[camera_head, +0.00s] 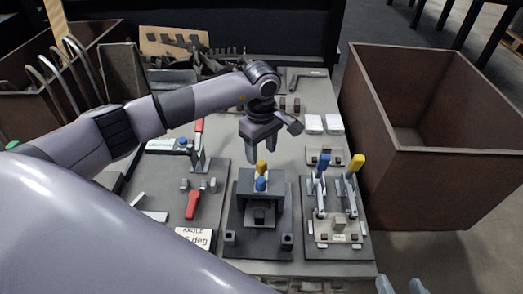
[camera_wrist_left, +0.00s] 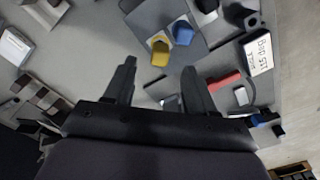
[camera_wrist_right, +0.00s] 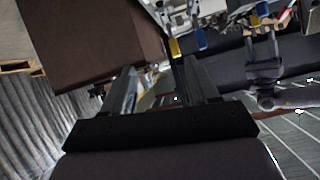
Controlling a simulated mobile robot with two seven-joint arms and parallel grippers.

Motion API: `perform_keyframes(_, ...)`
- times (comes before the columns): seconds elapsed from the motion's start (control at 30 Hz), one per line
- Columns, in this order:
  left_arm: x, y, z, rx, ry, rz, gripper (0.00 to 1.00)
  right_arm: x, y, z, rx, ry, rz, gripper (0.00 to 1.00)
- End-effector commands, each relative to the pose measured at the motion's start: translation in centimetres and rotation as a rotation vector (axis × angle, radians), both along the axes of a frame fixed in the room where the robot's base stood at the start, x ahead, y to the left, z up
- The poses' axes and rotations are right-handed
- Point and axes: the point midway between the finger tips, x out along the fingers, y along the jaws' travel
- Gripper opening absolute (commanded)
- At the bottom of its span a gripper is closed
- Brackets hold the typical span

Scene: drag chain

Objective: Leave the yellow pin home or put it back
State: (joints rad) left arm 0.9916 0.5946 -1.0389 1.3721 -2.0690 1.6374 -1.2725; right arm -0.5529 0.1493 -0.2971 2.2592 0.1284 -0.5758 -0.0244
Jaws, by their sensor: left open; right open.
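The yellow pin (camera_head: 261,167) stands upright at the dark block fixture (camera_head: 276,190) in the middle of the bench, just behind a blue pin (camera_head: 261,184). In the left wrist view the yellow pin (camera_wrist_left: 160,53) sits beside the blue pin (camera_wrist_left: 182,33). Its lower part is hidden. My left gripper (camera_head: 263,153) is open and empty, pointing down above and behind the yellow pin, apart from it. In the left wrist view the pin lies just beyond the fingertips (camera_wrist_left: 159,70). My right gripper (camera_head: 400,286) is open at the bottom edge; its fingers also show in its wrist view (camera_wrist_right: 159,72).
Toggle clamps with blue (camera_head: 320,166) and yellow (camera_head: 356,163) handles stand right of the fixture. A red-handled clamp (camera_head: 193,204) stands left. A large brown bin (camera_head: 450,175) flanks the bench on the right. Racks and dark parts crowd the back left.

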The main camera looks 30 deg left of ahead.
Motion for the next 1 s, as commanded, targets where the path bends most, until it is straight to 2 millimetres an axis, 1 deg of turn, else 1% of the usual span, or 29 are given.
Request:
perform_keyframes(0.03,-0.1,0.0,-1.0,-0.001,0.003,0.001,0.55,-0.1,0.1,-0.5,0.008,0.006,0.001,0.59)
perform_keyframes(0.1,-0.1,-0.1,-2.2,-0.001,0.004,0.000,0.55,-0.1,0.3,-0.8,0.023,0.011,0.003,0.59)
perform_keyframes(0.33,-0.1,0.0,-5.3,0.000,0.003,0.000,0.55,0.3,1.2,-0.9,0.074,0.009,0.020,0.59)
perform_keyframes(0.5,0.0,0.0,-6.2,-0.001,0.000,0.000,0.55,0.7,1.5,-0.6,0.092,0.002,0.027,0.59)
perform_keyframes(0.77,0.0,0.0,-6.3,-0.001,0.000,-0.001,0.55,0.6,1.6,-0.4,0.096,0.002,0.029,0.59)
perform_keyframes(0.8,0.0,0.0,-6.3,-0.001,0.001,-0.001,0.49,0.6,1.6,-0.4,0.097,0.003,0.028,0.59)
perform_keyframes(0.87,0.0,0.0,-6.2,-0.001,0.001,-0.001,0.29,0.6,1.6,-0.4,0.097,0.002,0.028,0.59)
perform_keyframes(0.9,0.0,0.0,-6.2,-0.001,0.001,-0.001,0.16,0.6,1.6,-0.4,0.098,0.001,0.027,0.59)
perform_keyframes(0.93,0.0,0.0,-6.2,-0.001,0.001,-0.001,0.07,0.7,1.6,-0.4,0.098,0.001,0.027,0.59)
perform_keyframes(0.97,0.0,0.0,-6.2,-0.001,0.001,-0.001,0.00,0.7,1.6,-0.3,0.098,0.001,0.027,0.59)
perform_keyframes(1.0,0.0,0.0,-6.2,-0.001,0.001,-0.001,0.00,0.7,1.7,-0.3,0.099,0.001,0.027,0.59)
